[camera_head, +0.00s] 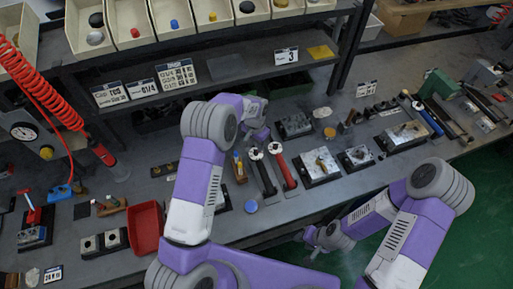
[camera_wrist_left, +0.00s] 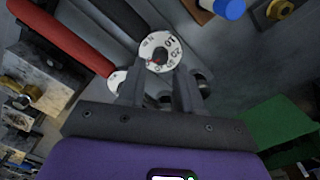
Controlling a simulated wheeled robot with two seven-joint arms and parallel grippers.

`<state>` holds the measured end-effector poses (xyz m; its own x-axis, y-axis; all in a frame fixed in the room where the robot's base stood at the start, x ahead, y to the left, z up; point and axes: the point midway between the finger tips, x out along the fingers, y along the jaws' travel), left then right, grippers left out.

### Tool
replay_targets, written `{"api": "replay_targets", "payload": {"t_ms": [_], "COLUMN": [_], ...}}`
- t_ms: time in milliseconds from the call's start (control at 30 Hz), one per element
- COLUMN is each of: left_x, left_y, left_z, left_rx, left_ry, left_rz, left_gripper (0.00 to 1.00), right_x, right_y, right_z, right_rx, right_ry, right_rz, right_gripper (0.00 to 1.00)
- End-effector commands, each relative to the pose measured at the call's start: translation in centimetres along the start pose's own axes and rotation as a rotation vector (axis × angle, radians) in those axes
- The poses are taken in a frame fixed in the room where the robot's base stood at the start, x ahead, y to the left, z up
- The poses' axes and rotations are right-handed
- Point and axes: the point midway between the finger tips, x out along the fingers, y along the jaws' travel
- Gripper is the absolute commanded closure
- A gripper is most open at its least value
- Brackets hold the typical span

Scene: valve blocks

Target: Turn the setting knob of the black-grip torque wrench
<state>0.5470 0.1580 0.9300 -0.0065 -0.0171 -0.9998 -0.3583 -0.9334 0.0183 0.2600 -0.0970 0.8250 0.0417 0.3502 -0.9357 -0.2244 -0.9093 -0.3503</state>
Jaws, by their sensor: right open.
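The black-grip torque wrench (camera_head: 265,178) lies on the bench, left of a red-grip torque wrench (camera_head: 286,172). Each has a round white dial at its far end. In the left wrist view, the black-grip wrench's white setting knob (camera_wrist_left: 160,50), with dark numbers, sits just beyond my left fingertips. The red grip (camera_wrist_left: 62,38) runs at upper left, and its dial (camera_wrist_left: 117,81) is partly hidden by a finger. My left gripper (camera_wrist_left: 163,80) has its fingers apart, with nothing visibly clamped. My right gripper (camera_head: 322,240) is open and away from the wrenches, near the bench's front edge.
A red tray (camera_head: 146,228) stands left of my left arm. Valve blocks on dark plates (camera_head: 317,165) lie right of the wrenches. A shelf with bins (camera_head: 190,32) overhangs the back. A green box (camera_wrist_left: 280,125) is close by in the wrist view.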

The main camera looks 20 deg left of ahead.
Motion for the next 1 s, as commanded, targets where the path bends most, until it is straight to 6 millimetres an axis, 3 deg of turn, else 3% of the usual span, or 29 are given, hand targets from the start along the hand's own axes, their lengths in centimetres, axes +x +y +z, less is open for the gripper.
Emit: {"api": "replay_targets", "payload": {"t_ms": [233, 567, 600, 800, 1000], "left_x": [3.2, 3.8, 3.8, 3.8, 3.8], "left_y": [-0.1, -0.1, -0.1, 0.0, 0.0], "left_z": [0.0, 0.0, 0.0, 0.0, 0.0], "left_rx": [-0.001, -0.001, -0.001, -0.001, -0.005], "left_ry": [-0.001, 0.001, 0.001, 0.001, 0.001], "left_rz": [0.000, -0.001, 0.000, 0.000, 0.000], "left_gripper": [0.65, 0.65, 0.67, 0.97, 1.00], "right_x": [-0.1, -0.1, -0.1, -0.1, 0.0], "right_y": [0.0, 0.0, 0.0, 0.0, 0.0], "right_z": [0.0, 0.0, 0.0, 0.0, 0.0], "right_rx": [0.000, 0.000, 0.000, 0.000, 0.000], "right_ry": [0.000, 0.000, 0.000, 0.000, 0.000], "right_rz": [0.000, 0.000, 0.000, 0.000, 0.000], "right_gripper": [0.57, 0.57, 0.57, 0.57, 0.57]}}
